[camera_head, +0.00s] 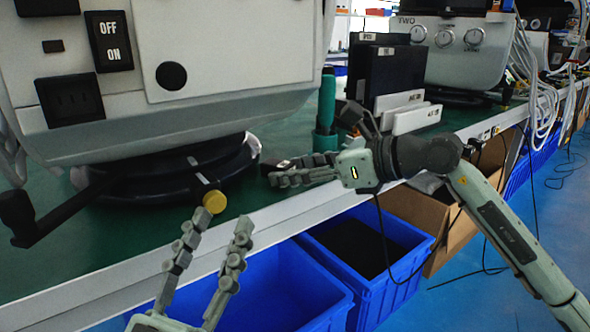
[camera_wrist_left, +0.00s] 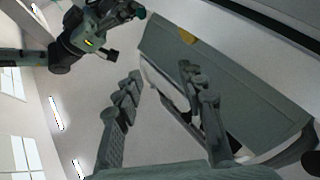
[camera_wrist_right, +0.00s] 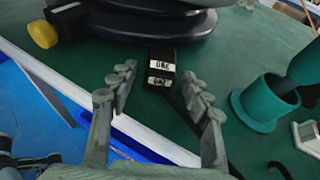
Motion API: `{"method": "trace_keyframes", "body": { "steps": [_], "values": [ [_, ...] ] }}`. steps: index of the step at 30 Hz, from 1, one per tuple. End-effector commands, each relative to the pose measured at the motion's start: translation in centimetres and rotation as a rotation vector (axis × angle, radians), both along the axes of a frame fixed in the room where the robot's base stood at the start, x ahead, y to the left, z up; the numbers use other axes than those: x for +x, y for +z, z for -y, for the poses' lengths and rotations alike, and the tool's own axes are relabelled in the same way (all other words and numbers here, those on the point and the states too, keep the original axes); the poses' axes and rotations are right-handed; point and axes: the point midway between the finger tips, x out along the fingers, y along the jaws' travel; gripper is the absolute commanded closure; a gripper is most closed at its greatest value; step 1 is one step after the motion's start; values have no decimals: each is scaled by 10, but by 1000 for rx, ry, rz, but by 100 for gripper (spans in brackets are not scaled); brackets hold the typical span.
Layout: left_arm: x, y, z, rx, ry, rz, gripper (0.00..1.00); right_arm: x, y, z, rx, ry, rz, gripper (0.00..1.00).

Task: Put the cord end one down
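The black cord end one (camera_wrist_right: 161,72), with white "ONE" labels, is on or just above the green table top by the machine's round black base. In the right wrist view it sits between and slightly beyond the fingertips of my right gripper (camera_wrist_right: 159,78), with a gap on each side. In the head view my right gripper (camera_head: 285,172) reaches in from the right, mostly hiding the cord end. My left gripper (camera_head: 222,218) is open and empty at the table's front edge, below the yellow knob. It also shows open in the left wrist view (camera_wrist_left: 159,72).
The large white machine (camera_head: 230,60) stands on the table (camera_head: 130,225), with a yellow knob (camera_head: 214,201) at its base. A green holder (camera_head: 325,139) and black and white boxes stand behind my right gripper. Blue crates (camera_head: 285,290) lie below the table edge.

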Motion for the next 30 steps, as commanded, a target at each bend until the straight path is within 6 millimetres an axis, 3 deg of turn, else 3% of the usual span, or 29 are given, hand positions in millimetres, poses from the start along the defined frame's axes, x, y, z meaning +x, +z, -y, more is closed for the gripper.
{"method": "trace_keyframes", "body": {
  "steps": [10,24,30],
  "values": [
    [2,-2,1,12,-2,-35,60,0,6,0,1,0,1,51],
    [2,-6,2,13,-3,-42,60,-46,35,76,-4,-2,1,51],
    [1,-4,2,10,-3,-29,60,-57,42,93,1,1,-2,51]
  ]
}}
